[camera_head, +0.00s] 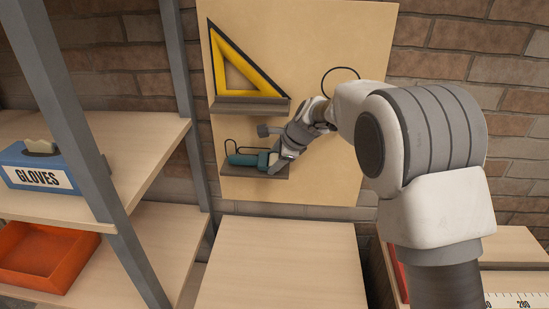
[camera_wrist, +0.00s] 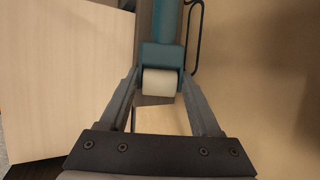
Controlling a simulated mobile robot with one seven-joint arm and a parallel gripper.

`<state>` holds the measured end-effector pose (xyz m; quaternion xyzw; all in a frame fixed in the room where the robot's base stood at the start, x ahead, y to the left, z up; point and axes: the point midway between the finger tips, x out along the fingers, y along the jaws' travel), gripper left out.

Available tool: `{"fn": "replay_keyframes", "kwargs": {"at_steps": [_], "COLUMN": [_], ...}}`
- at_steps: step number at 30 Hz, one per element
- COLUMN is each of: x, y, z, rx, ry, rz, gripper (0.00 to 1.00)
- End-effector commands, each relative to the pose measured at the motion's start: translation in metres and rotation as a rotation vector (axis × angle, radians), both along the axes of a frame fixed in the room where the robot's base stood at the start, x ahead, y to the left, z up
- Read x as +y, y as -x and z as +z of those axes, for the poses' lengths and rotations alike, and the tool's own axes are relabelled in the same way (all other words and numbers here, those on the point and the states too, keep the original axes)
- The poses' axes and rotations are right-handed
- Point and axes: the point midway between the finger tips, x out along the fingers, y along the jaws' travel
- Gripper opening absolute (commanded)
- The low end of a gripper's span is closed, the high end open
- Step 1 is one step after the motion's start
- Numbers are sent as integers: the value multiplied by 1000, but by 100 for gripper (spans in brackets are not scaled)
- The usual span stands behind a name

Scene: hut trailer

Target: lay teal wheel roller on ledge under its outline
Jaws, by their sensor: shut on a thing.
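The teal wheel roller (camera_head: 248,160) is at the lower grey ledge (camera_head: 240,174) on the wooden board. A black outline (camera_head: 231,146) shows on the board just behind and above it. My gripper (camera_head: 279,158) is shut on the roller's right end. In the wrist view, my gripper (camera_wrist: 158,88) has its two fingers on either side of the white wheel end of the roller (camera_wrist: 161,55), and part of the black outline (camera_wrist: 193,35) shows beside it. I cannot tell whether the roller touches the ledge.
A yellow set square (camera_head: 243,70) stands on the upper ledge (camera_head: 250,105), close above. A round outline (camera_head: 341,74) is at the right on the board. At the left, shelves hold a blue glove box (camera_head: 40,165) and an orange bin (camera_head: 45,255). A bare wooden top (camera_head: 283,265) lies below.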

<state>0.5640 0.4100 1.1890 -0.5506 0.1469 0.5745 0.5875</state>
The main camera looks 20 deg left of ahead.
Motion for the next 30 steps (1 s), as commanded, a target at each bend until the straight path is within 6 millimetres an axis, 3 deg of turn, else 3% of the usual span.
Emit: {"fn": "replay_keyframes", "kwargs": {"at_steps": [9,10,15,25,30], "x": [0,0,0,-1,-8], "y": [0,0,0,0,4], "z": [-1,-1,-1,-1,11], "rx": [-1,-1,-1,0,-3], "ry": [0,0,0,0,-1], "rz": [0,0,0,0,-2], "gripper": [4,66,96,99,99]}}
